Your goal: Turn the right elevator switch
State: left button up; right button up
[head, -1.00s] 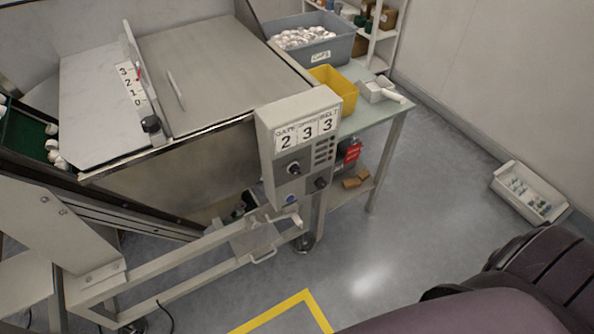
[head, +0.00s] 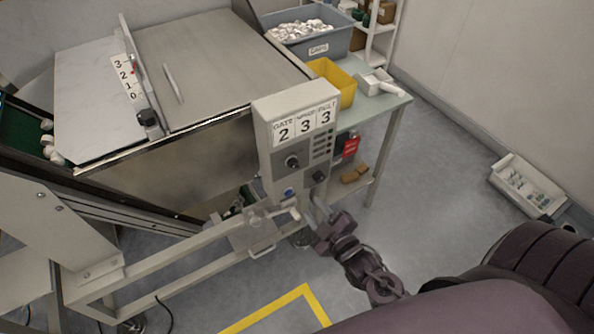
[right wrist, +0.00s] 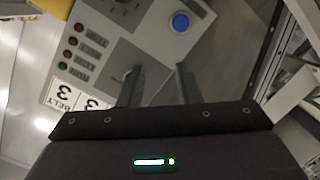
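The grey control box (head: 262,130) stands on the frame in front of the machine, with number cards 2, 3 and 3. Its right switch (head: 319,177) is a dark knob low on the right of its face. Another round knob (head: 291,161) sits to its left, and a blue button (head: 288,193) is below; the button also shows in the right wrist view (right wrist: 180,22). My right gripper (head: 317,199) is just below the box's lower right edge. In the right wrist view its two fingers (right wrist: 158,78) are apart with nothing between them. My left gripper is out of view.
A side table (head: 385,108) holds a yellow bin (head: 333,82) and a grey bin of caps (head: 310,42). The box's support rail (head: 190,248) runs left below the gripper. A white crate (head: 525,190) lies on the right floor. The floor between is clear.

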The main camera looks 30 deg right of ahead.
jog(key=n+t, duration=0.1)
jog(key=t, duration=0.1)
send_near(293, 166)
jog(key=w, duration=0.8)
jog(key=shift+w+a+p, duration=0.1)
jog(key=shift+a+p, duration=0.15)
jog(key=shift+p, duration=0.15)
jog(key=c, duration=0.6)
